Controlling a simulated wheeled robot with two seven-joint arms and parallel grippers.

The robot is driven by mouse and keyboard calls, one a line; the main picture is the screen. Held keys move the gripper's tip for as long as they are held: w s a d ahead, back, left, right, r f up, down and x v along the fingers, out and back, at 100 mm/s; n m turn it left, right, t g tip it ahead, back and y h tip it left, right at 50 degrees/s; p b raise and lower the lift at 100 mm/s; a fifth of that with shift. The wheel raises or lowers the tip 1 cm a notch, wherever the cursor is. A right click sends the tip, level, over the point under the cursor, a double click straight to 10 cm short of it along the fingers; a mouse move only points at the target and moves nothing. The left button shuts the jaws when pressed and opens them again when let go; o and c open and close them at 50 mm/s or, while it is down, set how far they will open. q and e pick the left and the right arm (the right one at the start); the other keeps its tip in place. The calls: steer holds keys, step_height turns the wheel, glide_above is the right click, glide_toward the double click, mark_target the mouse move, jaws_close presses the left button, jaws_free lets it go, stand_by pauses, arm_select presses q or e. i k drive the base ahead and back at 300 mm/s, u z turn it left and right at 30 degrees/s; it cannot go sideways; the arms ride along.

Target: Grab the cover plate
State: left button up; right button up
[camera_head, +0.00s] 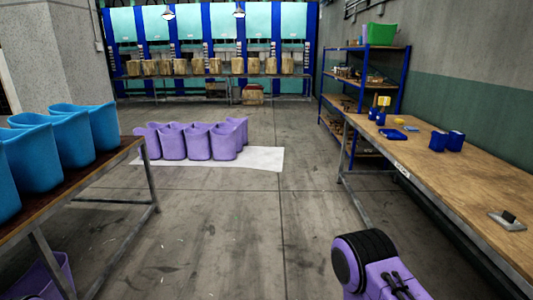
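No item in view is clearly marked as the cover plate. A small flat grey plate with a dark block on it (507,221) lies near the right end of the wooden workbench (450,175). A flat blue piece (392,134) lies farther back on the same bench, and I cannot tell which of the two, if either, is the cover plate. A purple and black link of my arm shows at the bottom right, in front of the bench and apart from both pieces. Neither of my grippers is in view.
Blue bins (66,140) stand on a table at left. Purple bins (200,142) stand on a white sheet (262,160) on the floor. Blue cups (455,141) are on the bench. A shelf (360,95) stands behind it. The middle floor is clear.

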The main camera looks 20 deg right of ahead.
mark_target(505, 219)
steer(key=z, duration=0.4)
steer(key=i, duration=1.5)
steer(key=z, duration=1.65)
steer(key=i, duration=0.85)
steer(key=z, duration=1.1)
